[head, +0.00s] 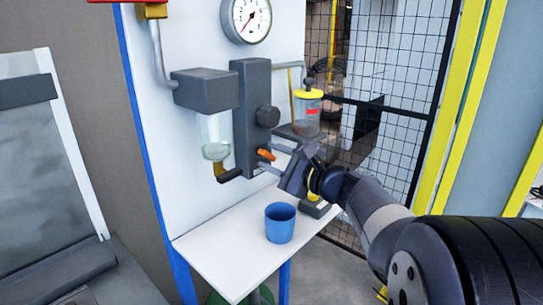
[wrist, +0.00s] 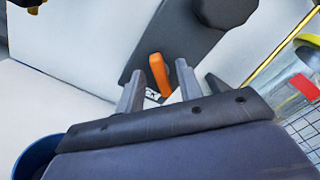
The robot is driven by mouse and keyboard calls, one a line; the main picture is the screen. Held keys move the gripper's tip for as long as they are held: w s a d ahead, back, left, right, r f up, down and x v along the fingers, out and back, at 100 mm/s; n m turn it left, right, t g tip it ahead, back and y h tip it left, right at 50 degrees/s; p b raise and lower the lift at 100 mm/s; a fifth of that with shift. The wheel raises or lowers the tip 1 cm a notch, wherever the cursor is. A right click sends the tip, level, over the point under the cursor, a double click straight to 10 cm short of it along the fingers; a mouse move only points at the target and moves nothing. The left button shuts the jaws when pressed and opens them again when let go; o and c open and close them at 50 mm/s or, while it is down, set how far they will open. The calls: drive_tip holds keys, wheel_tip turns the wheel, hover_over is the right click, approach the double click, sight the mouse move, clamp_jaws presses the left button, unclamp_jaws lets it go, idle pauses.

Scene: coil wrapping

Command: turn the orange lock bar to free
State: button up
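The orange lock bar (head: 266,154) is a short bar on the lower right of the dark grey unit (head: 250,100) on the white panel. In the wrist view the orange bar (wrist: 159,74) stands slightly tilted, its top to the left. My gripper (head: 272,157) is open and points at the bar from the right. In the wrist view my gripper's two fingers (wrist: 160,78) stand apart, one to each side of the bar. A gap shows on both sides, wider on the left. I cannot tell how deep the bar sits between the fingertips. A white label with dark letters is partly hidden below it.
A blue cup (head: 280,223) stands on the white shelf (head: 225,248) below. A dark round knob (head: 268,116) sits above the bar. A clear bowl with a yellow lid (head: 307,110) and a gauge (head: 247,18) are nearby. A wire mesh fence (head: 395,130) stands right.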

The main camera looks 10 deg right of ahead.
drive_tip(key=shift+w+a, duration=0.2)
drive_tip(key=shift+w, duration=0.05)
drive_tip(key=shift+c, duration=0.4)
clamp_jaws()
